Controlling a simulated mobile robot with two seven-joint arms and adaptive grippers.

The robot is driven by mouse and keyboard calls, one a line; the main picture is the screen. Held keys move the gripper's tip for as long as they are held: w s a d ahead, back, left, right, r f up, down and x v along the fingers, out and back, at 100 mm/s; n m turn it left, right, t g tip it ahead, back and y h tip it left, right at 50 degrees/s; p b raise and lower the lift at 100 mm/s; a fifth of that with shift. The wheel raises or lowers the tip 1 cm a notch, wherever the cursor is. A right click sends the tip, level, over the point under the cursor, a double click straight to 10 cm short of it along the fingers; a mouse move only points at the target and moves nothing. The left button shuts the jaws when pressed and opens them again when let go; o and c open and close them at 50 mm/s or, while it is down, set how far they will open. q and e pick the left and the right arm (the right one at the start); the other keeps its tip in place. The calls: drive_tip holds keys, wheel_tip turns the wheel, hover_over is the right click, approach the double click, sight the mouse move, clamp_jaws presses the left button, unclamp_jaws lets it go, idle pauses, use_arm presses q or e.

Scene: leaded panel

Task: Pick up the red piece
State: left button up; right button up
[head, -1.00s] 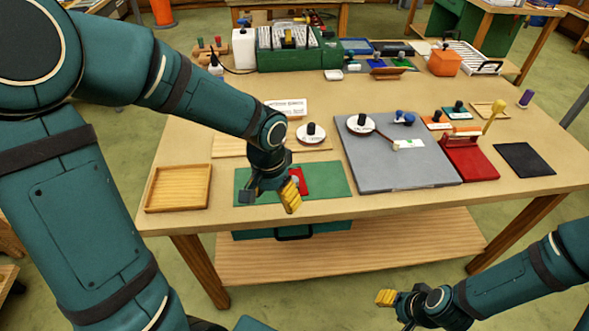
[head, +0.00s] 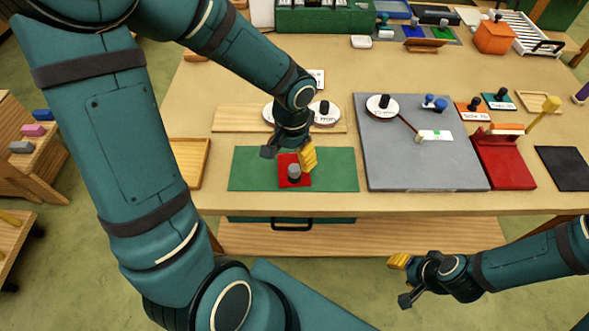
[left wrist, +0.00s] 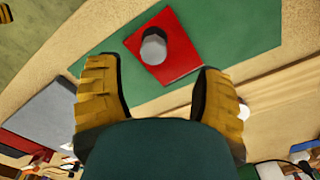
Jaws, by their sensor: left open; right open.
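The red piece (head: 286,168) is a flat red plate with a grey cylindrical knob standing on it. It lies on the green mat (head: 336,168) near the table's front edge. My left gripper (head: 288,158) is open above the far side of the red piece. In the left wrist view the red piece (left wrist: 176,62) and its knob show beyond the gap between the open yellow-padded fingers (left wrist: 160,92), with nothing held. My right gripper (head: 400,280) is open and empty, low in front of the table, apart from everything.
A wooden tray (head: 187,158) stands left of the mat. A grey board (head: 390,178) lies to the right, with a white round piece (head: 381,100) on it. A red block stand (head: 505,170) and a black mat (head: 566,168) are farther right. White discs with black knobs lie behind the mat.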

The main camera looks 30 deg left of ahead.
sight(296, 167)
use_arm(q)
drive_tip(key=shift+f, duration=1)
drive_tip(key=f, duration=0.1)
drive_tip(key=f+b, duration=0.1)
drive_tip(key=f, duration=0.3)
drive_tip(key=shift+d+b, duration=0.4)
drive_tip(key=shift+w, duration=0.1)
clamp_jaws()
